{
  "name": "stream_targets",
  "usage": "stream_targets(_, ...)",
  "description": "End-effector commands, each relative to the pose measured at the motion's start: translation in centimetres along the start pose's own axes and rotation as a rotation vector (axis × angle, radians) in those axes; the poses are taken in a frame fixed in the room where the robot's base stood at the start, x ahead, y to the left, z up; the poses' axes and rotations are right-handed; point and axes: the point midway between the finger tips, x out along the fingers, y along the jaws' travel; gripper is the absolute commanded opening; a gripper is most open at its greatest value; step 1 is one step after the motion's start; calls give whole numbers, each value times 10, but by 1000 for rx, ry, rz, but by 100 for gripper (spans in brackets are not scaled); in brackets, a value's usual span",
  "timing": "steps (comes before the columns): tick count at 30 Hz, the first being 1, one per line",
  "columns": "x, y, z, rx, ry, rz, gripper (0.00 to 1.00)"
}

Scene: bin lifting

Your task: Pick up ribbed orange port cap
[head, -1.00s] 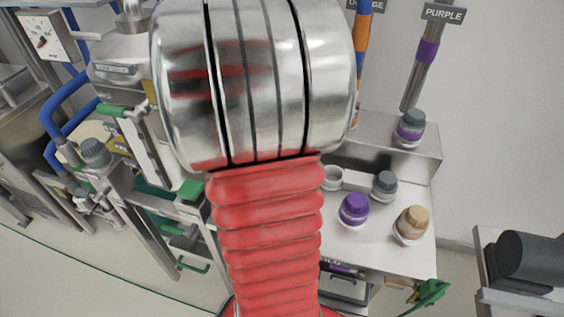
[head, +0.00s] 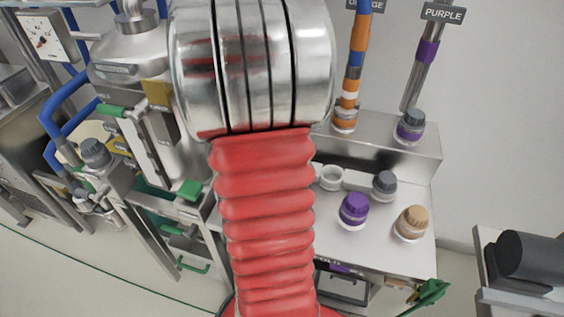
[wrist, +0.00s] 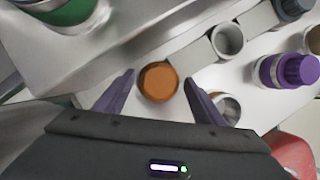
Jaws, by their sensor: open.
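The orange port cap (wrist: 158,82) is a round cap seen from above near the middle of the wrist view. Ribs on its side are too small to make out. My gripper (wrist: 158,86) is open, with one dark finger to the left of the cap and one to the right. There are gaps on both sides, and I cannot tell the height of the fingertips over the cap. In the head view my red and silver arm hides the orange cap and the gripper.
A purple cap (head: 354,207), a tan cap (head: 412,222) and a dark grey cap (head: 384,184) stand on the bench, beside an open white port (head: 330,178). An orange-banded pipe (head: 355,60) and a purple-banded pipe (head: 425,55) rise behind. A green-topped vessel (wrist: 65,10) is at upper left.

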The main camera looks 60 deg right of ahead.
Motion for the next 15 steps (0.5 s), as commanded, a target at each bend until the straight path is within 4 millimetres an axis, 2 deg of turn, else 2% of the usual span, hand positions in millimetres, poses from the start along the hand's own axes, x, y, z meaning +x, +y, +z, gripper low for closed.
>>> stream_targets(11,0,0,0,-1,0,0,63)
stream_targets(15,0,0,0,-1,0,0,53)
